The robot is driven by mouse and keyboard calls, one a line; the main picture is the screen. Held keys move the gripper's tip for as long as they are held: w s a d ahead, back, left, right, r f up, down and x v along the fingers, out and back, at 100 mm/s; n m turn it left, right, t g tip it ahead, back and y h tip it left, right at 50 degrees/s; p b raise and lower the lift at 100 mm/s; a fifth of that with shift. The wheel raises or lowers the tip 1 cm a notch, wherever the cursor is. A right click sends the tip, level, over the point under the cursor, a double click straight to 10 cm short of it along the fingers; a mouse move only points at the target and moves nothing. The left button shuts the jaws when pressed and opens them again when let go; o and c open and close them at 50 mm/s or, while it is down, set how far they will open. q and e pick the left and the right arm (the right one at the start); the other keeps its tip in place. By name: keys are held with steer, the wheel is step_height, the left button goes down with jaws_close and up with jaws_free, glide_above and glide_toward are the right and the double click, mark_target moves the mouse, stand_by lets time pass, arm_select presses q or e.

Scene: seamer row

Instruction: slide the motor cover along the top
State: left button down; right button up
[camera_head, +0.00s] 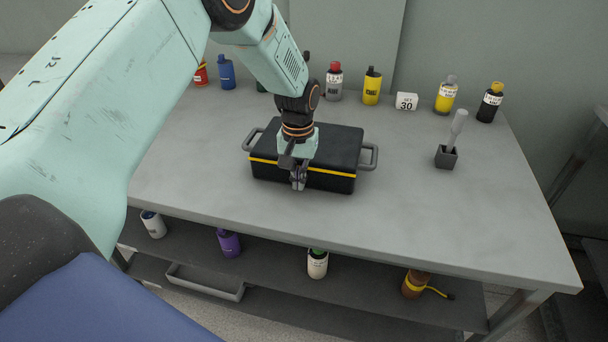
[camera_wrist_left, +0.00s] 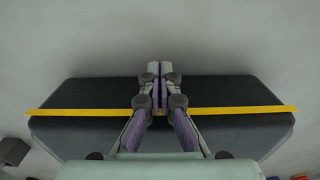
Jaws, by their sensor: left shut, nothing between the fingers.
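The motor cover (camera_head: 340,146) is a black box with a yellow stripe and a grey handle on each short end. It sits on the grey table top (camera_head: 430,200), left of the table's middle. My left gripper (camera_head: 298,184) points down at the cover's front long side, near its middle, with its fingers shut and empty. In the left wrist view the shut fingers (camera_wrist_left: 160,72) cross the yellow stripe on the cover (camera_wrist_left: 240,92). Whether they touch the cover, I cannot tell. My right gripper is in neither view.
Several bottles, including a yellow one (camera_head: 372,88), and a white "30" block (camera_head: 406,102) line the back edge. A dark holder (camera_head: 446,157) with a pale-handled tool stands to the right. The table between cover and holder is clear. A lower shelf (camera_head: 375,285) holds more bottles.

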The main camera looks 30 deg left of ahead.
arm_select(q)
steer(key=shift+w+a+b, duration=0.2)
steer(key=shift+w+b, duration=0.05)
steer(key=shift+w, duration=0.55)
steer(key=shift+w+a+b, duration=0.15)
steer(key=shift+w+b, duration=0.05)
steer(key=shift+w, duration=0.6)
steer(key=shift+w+a+f+b, duration=0.1)
steer(key=shift+w+a+b, duration=0.15)
steer(key=shift+w+b, duration=0.5)
steer(key=shift+w+a+b, duration=0.2)
steer(key=shift+w+b, duration=0.1)
steer(key=shift+w, duration=0.9)
steer(key=shift+w+a+b, duration=0.2)
steer(key=shift+w+b, duration=0.45)
steer(key=shift+b, duration=0.1)
steer(key=shift+w+a+b, duration=0.15)
steer(key=shift+w+b, duration=0.5)
steer(key=shift+b, duration=0.05)
steer(key=shift+w+a+b, duration=0.1)
steer(key=shift+w+b, duration=0.5)
steer(key=shift+b, duration=0.2)
